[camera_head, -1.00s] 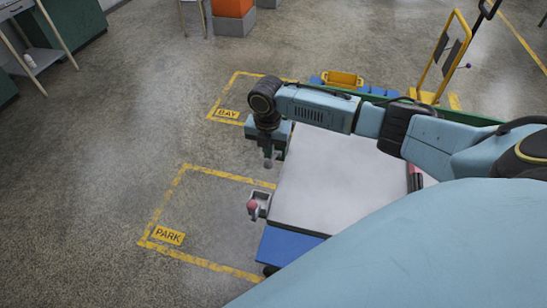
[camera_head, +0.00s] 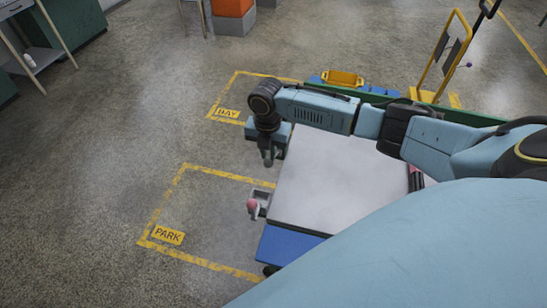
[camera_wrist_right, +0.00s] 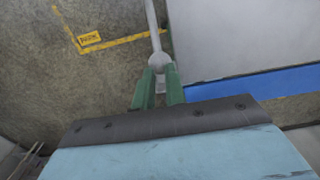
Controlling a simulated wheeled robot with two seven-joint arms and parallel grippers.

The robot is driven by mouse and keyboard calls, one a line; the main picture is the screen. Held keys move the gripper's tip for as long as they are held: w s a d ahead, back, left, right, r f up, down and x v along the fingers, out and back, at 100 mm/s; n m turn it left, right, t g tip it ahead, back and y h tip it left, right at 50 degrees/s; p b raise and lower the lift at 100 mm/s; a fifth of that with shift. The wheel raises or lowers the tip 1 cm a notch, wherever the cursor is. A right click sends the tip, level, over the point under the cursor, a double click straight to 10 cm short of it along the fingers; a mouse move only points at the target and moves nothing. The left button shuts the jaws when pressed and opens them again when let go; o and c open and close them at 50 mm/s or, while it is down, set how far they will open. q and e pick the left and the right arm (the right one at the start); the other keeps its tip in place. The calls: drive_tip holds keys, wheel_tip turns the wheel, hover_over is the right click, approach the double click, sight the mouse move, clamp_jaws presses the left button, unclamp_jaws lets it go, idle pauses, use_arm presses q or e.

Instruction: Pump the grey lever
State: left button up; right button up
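The grey lever (camera_wrist_right: 153,24) shows in the right wrist view as a pale rod with a rounded knob, leading away from my fingertips. My right gripper (camera_wrist_right: 158,75) has its two green fingers on either side of the knob end, with grey between them, and looks closed on it. In the head view, my right gripper (camera_head: 268,148) points down beside the left edge of the white platform (camera_head: 345,185). A grey knob (camera_head: 268,161) shows just below it; the rest of the lever is hidden there. My left gripper is out of view.
A red-knobbed lever (camera_head: 252,205) sits at a grey bracket at the platform's near left corner. A blue base (camera_head: 288,246) lies below the platform. Yellow floor markings read BAY (camera_head: 228,113) and PARK (camera_head: 168,236). A yellow-framed cart (camera_head: 440,75) stands beyond. Floor to the left is clear.

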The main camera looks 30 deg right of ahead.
sight(267, 165)
drive_tip(key=shift+f, duration=0.5)
drive_tip(key=shift+s+a+f, duration=0.25)
drive_tip(key=shift+a+f, duration=0.05)
drive_tip(key=shift+f, duration=0.35)
drive_tip(key=shift+s+a+f, duration=0.25)
drive_tip(key=shift+f, duration=0.35)
drive_tip(key=shift+s+a+f+b, duration=0.2)
drive_tip(key=shift+f+b, duration=0.2)
drive_tip(key=shift+f, duration=0.4)
drive_tip(key=shift+s+a+f+b, duration=0.15)
drive_tip(key=shift+f+b, duration=0.2)
drive_tip(key=shift+f, duration=0.4)
